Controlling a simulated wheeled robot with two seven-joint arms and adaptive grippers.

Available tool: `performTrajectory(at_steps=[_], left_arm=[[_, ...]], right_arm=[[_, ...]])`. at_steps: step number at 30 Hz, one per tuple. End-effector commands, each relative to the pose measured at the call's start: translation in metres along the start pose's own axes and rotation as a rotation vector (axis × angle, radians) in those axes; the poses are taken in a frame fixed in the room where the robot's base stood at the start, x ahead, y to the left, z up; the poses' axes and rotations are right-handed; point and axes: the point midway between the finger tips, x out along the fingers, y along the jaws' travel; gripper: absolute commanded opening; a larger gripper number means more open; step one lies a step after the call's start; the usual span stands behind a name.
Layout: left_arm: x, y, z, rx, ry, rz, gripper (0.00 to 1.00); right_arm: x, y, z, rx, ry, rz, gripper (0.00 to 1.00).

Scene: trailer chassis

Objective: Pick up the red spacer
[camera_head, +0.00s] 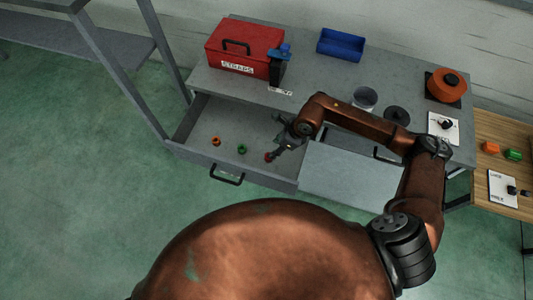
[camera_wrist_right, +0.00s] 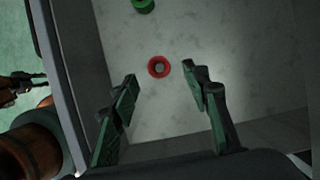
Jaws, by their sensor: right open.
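The red spacer (camera_head: 267,157) is a small ring lying on the floor of the open grey drawer (camera_head: 205,125). In the right wrist view the red spacer (camera_wrist_right: 159,67) shows whole, with its hole facing up. My right gripper (camera_head: 279,151) reaches down into the drawer close to the spacer. In the wrist view its two fingers (camera_wrist_right: 160,88) are apart and nothing is between them. The spacer appears just beyond the fingertips, between their lines; I see no contact. My left gripper does not show in the head view.
A green spacer (camera_head: 242,149) and an orange one (camera_head: 216,141) lie left of the red spacer. The drawer's front wall (camera_head: 235,168) and side walls are close by. A red toolbox (camera_head: 245,47) and a blue bin (camera_head: 341,45) stand on the bench above.

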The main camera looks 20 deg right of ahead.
Motion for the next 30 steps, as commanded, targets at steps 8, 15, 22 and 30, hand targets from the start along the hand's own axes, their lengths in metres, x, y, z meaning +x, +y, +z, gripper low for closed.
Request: performTrajectory(at_steps=[8,15,22,30], left_arm=[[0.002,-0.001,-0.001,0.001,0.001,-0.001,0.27],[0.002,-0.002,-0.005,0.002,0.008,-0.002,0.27],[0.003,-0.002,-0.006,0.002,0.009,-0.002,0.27],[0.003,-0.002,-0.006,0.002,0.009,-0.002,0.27]], right_arm=[[0.026,0.001,-0.004,0.005,0.0,0.0,0.43],[0.051,0.004,-0.011,0.007,0.001,0.002,0.43],[0.077,0.004,-0.011,0.002,0.0,0.001,0.43],[0.077,0.004,-0.01,0.001,0.0,0.001,0.37]])
